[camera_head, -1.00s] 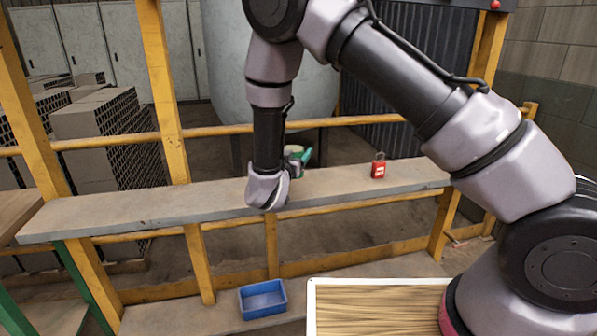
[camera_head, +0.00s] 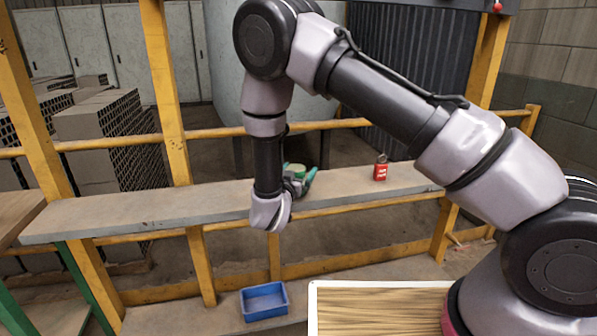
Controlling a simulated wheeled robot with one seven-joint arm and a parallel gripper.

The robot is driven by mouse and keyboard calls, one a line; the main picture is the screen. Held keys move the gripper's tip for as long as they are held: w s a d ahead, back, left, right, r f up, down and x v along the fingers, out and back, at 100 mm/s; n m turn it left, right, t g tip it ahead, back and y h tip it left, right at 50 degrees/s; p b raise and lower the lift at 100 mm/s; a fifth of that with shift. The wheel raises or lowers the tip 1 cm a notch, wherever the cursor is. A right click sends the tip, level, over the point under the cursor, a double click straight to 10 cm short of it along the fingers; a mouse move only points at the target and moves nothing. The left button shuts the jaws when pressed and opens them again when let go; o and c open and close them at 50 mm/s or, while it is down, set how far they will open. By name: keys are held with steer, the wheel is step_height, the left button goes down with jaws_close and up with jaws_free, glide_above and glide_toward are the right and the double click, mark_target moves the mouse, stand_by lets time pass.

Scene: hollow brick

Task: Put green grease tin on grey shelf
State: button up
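The grey shelf (camera_head: 150,207) is a long plank across the middle, set along yellow posts. My arm reaches over it from the right, and its wrist hangs in front of the shelf's front edge. My gripper (camera_head: 304,178), with teal-green fingers, points away from me, low over the shelf's back part. The green grease tin (camera_head: 296,169) shows small at the fingers, with a pale top, and appears held there. The wrist and gripper body partly hide it. I cannot tell whether its base touches the shelf.
A red padlock (camera_head: 380,169) stands on the shelf to the right of my gripper. A blue bin (camera_head: 263,301) sits below on a lower surface. The shelf's left half is clear. Yellow rails (camera_head: 350,123) run behind, and a wood-topped board (camera_head: 375,310) lies at front.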

steer(key=shift+r, duration=0.1)
steer(key=v, duration=1.2)
steer(key=shift+a, duration=0.1)
